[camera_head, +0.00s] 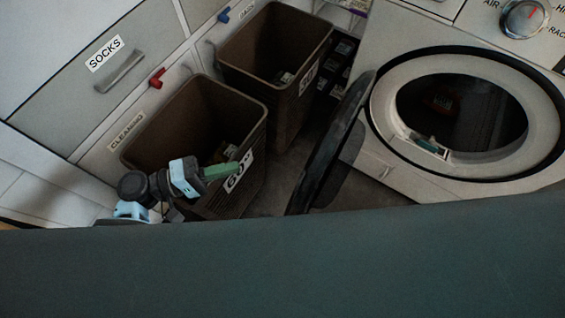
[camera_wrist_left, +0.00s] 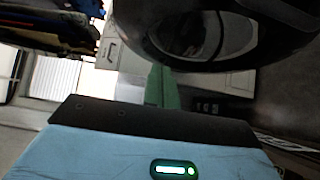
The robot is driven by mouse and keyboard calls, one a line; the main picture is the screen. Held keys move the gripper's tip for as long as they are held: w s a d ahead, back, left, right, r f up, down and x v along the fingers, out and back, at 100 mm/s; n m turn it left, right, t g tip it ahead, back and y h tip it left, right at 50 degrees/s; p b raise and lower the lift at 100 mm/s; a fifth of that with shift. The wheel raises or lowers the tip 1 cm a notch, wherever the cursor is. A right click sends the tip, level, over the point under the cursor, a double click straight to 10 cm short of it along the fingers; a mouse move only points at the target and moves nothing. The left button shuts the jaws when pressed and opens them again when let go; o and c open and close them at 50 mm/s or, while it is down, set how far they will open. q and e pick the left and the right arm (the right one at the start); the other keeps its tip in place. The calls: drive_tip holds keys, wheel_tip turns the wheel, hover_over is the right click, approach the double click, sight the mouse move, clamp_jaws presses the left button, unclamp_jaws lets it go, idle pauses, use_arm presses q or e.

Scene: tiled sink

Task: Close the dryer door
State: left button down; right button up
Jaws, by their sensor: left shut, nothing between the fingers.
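The dryer (camera_head: 395,150) stands at the right in the head view, with its round opening (camera_head: 460,115) uncovered. Its dark round door (camera_head: 330,145) is swung open to the left, seen nearly edge-on. My left gripper (camera_head: 232,168), with green fingers, is shut and empty in front of the brown bins, to the left of the door and apart from it in this view. In the left wrist view the green fingers (camera_wrist_left: 162,88) point toward a large dark rounded shape, which looks like the door (camera_wrist_left: 215,40). Contact cannot be told. My right gripper is not in view.
Two brown bins, a nearer one (camera_head: 180,120) and a farther one (camera_head: 258,55), stand left of the door. A drawer labelled SOCKS (camera_head: 75,75) is at upper left. A dark green surface (camera_head: 280,270) fills the bottom of the head view. Dark floor shows below the door.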

use_arm(q)
drive_tip(key=shift+r, duration=0.1)
drive_tip(key=d+p, duration=0.2)
drive_tip(key=d, duration=1.1)
drive_tip(key=shift+s, duration=0.2)
drive_tip(key=shift+d, duration=0.15)
